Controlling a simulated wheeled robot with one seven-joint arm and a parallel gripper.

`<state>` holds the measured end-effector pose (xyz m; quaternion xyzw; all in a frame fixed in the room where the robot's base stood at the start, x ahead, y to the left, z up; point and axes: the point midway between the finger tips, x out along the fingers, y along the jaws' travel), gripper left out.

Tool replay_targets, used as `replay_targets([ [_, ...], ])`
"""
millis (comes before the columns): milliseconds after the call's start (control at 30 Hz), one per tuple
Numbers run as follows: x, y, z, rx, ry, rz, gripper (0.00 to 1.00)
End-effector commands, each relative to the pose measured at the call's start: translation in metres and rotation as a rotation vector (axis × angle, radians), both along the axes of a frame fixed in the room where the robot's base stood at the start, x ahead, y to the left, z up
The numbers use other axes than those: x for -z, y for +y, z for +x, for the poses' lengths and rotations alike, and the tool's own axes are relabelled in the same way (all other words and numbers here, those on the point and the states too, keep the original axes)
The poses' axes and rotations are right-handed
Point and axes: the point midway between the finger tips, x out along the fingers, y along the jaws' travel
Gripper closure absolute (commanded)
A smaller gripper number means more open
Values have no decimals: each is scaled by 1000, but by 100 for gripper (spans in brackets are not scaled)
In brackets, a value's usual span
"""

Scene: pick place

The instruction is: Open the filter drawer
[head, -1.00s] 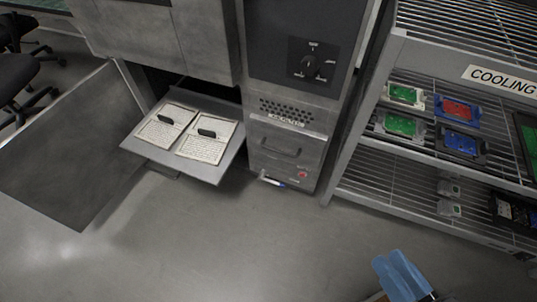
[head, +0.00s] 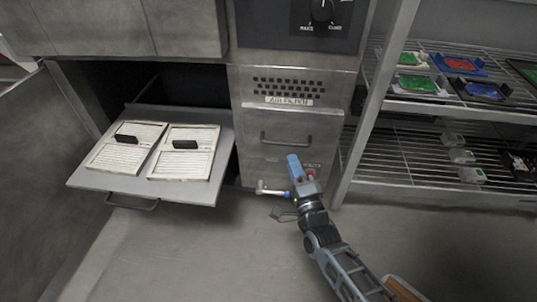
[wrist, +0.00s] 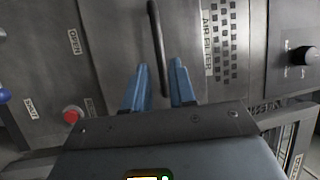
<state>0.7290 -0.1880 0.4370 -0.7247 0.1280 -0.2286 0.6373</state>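The filter drawer (head: 258,150) is a grey metal front under a vented panel labelled AIR FILTER. It looks shut. Its dark bar handle (head: 287,139) runs across the front; in the wrist view the handle (wrist: 156,40) stands upright in the picture. My gripper (head: 293,157) is just below and right of the handle in the head view. In the wrist view my gripper's blue fingers (wrist: 160,66) are apart, with the bar running through the gap between them in the picture. I see no contact, and cannot tell how far the bar lies beyond the tips.
A pulled-out tray (head: 88,182) with two white panels (head: 183,165) juts out at left. A red button (wrist: 72,115) sits on the front near the gripper, and a pipe valve (head: 270,191) below. A wire shelf rack (head: 440,106) stands at right. Open floor lies in front.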

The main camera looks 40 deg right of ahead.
Motion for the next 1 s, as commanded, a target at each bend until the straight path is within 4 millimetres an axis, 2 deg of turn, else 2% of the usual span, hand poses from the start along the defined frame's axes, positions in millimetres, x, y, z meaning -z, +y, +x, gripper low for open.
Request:
replay_targets([
  [167, 0, -9, 12, 4, -14, 12, 75],
  [600, -10, -37, 63, 3, -11, 9, 75],
  [1000, -12, -40, 70, 1, -10, 10, 75],
])
